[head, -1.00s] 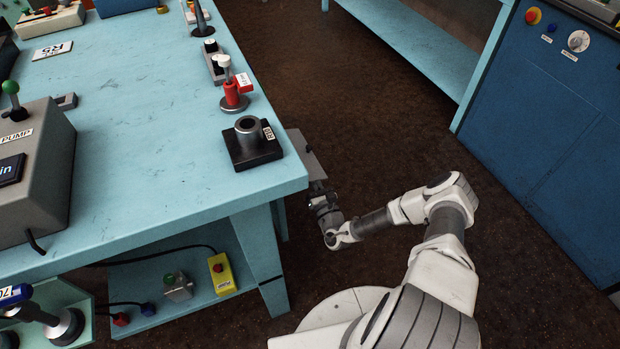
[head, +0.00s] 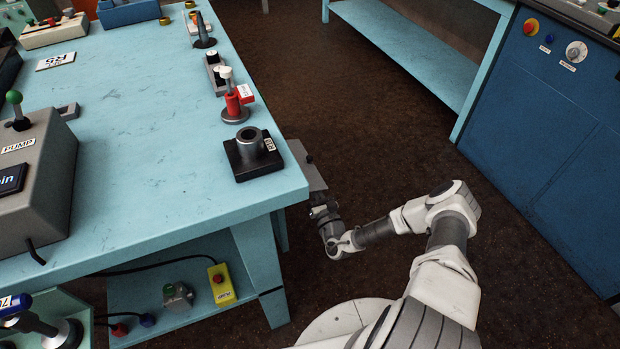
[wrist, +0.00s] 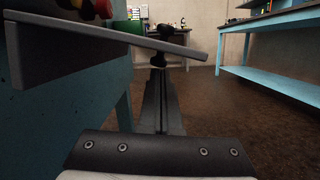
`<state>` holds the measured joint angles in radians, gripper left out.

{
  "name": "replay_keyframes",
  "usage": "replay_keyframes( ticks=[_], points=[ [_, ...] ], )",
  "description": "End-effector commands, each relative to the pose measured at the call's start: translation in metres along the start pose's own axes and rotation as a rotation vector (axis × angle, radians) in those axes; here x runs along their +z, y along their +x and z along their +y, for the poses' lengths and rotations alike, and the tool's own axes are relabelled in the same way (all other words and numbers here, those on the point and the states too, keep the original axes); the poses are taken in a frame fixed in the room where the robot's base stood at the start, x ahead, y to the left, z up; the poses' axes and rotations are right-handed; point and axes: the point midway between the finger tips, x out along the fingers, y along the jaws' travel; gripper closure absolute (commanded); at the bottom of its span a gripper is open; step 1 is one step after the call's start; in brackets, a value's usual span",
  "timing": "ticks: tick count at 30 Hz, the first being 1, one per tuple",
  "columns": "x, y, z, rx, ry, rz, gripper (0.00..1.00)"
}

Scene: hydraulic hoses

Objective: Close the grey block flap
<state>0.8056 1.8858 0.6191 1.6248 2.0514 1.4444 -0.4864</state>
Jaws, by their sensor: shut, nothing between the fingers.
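The grey flap (head: 308,168) sticks out from the right edge of the blue table, near its front corner. In the wrist view it is a flat grey plate (wrist: 90,40), slightly tilted, with a side piece at the left, running across the upper left. My gripper (head: 318,196) is at the plate's near end, below table-top height. In the wrist view my shut, empty gripper (wrist: 158,62) is right at the plate's underside, near its right part. I cannot tell whether they touch. The fingertips are partly hidden.
The blue table (head: 150,130) is left of my arm, with a black block with a grey ring (head: 252,152) near the flap. A red lever valve (head: 235,105) stands behind it. A blue cabinet (head: 550,150) is at the right. Dark floor (head: 370,110) between is free.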

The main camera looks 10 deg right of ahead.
Motion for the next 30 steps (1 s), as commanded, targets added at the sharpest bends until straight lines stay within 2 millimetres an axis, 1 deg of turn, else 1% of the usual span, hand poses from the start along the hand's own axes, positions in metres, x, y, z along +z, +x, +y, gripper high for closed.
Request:
replay_keyframes(
  ticks=[30],
  points=[
    [0.003,0.012,-0.013,0.012,-0.054,-0.001,1.0]
  ],
)
